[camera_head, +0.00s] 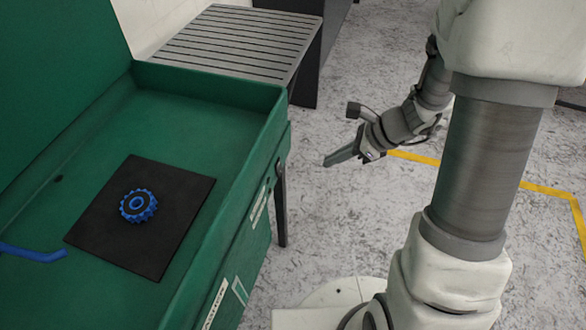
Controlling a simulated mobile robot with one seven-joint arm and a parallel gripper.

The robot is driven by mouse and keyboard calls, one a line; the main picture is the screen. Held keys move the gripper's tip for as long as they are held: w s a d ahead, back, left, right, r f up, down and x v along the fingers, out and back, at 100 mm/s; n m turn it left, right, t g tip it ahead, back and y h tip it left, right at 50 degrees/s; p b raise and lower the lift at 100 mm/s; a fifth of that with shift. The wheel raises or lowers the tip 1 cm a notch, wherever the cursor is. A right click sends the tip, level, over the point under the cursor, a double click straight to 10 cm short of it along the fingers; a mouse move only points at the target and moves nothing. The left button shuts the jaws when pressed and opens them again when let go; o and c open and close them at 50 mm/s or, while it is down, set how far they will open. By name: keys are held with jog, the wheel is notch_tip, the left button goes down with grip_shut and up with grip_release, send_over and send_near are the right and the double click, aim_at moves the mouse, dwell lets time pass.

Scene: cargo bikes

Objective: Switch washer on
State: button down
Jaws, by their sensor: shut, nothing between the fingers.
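The washer looks like an open green basin (232,102) with a raised green lid (50,65) at the left. A dark square mat (175,193) lies inside it, with a blue toothed part (138,205) on top. No switch or button can be made out on the washer; labels (259,205) show on its front side. My gripper (328,162) is shut and empty. It is in the air over the floor, right of the washer's front side and apart from it.
A blue bent tube (34,253) is inside the basin at the left. A slatted grey table (243,42) stands behind the washer. A yellow line (415,158) marks the floor behind my arm.

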aim_at(279, 167)
jog(key=a+r+b+x, duration=0.1)
jog(key=b+x, duration=0.3)
jog(key=x, duration=0.9)
jog(key=shift+w+a+r, duration=0.4)
jog(key=shift+a, duration=0.05)
jog(key=shift+f+b, duration=0.1)
jog(key=shift+b, duration=0.25)
jog(key=shift+a+y+b, duration=0.25)
jog(key=shift+y+b, duration=0.05)
jog(key=shift+b, duration=0.4)
